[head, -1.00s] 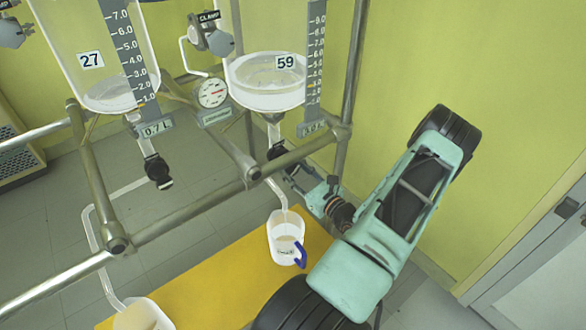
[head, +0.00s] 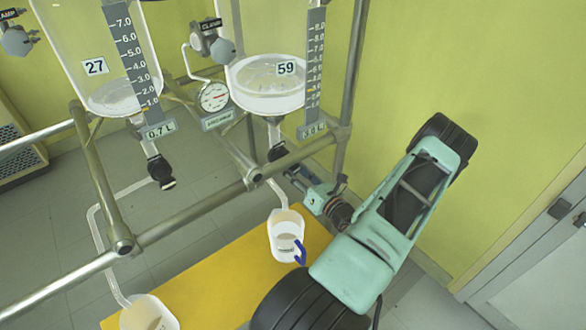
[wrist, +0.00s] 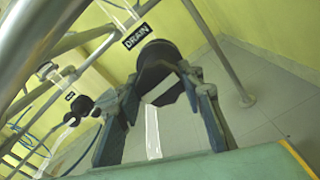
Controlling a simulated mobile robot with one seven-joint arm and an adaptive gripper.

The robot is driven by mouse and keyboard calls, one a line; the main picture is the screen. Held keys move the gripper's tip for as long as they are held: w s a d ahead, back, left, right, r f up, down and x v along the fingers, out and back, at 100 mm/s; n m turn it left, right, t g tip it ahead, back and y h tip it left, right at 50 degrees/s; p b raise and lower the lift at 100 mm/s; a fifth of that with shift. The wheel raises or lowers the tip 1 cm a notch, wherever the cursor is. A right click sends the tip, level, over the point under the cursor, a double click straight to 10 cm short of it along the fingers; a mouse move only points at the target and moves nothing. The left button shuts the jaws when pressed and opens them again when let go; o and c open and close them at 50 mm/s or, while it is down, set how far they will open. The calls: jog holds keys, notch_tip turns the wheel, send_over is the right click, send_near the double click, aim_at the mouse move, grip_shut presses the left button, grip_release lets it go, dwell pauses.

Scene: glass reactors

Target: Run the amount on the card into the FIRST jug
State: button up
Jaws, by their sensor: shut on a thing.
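My gripper (wrist: 160,80) is shut on the black drain valve handle (wrist: 156,64) below a DRAIN label (wrist: 137,35). In the head view my gripper (head: 284,164) reaches the black valve (head: 276,152) under the glass reactor marked 59 (head: 266,97); its fingers are partly hidden by the frame rail. This reactor holds clear liquid low in its vessel. Its outlet tube (head: 279,192) ends over a white jug (head: 288,243) with a blue handle, which has some contents; its label is unreadable. A second white jug (head: 140,318) stands at bottom left, cut off. No card is seen.
Reactor 27 (head: 110,90) stands left, with its own black valve (head: 160,170) and a level tag reading 0.7 L. Metal rails (head: 190,215) cross in front of the reactors. A gauge (head: 214,97) hangs between them. The jugs stand on a yellow surface (head: 205,275).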

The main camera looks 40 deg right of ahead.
dwell(0.4)
jog(key=o, duration=1.2)
jog(key=shift+c, duration=0.2)
jog(key=shift+s, duration=0.1)
jog(key=s+a, duration=0.1)
jog(key=s, duration=1)
jog(key=shift+s+a, duration=0.2)
jog(key=shift+s, duration=0.2)
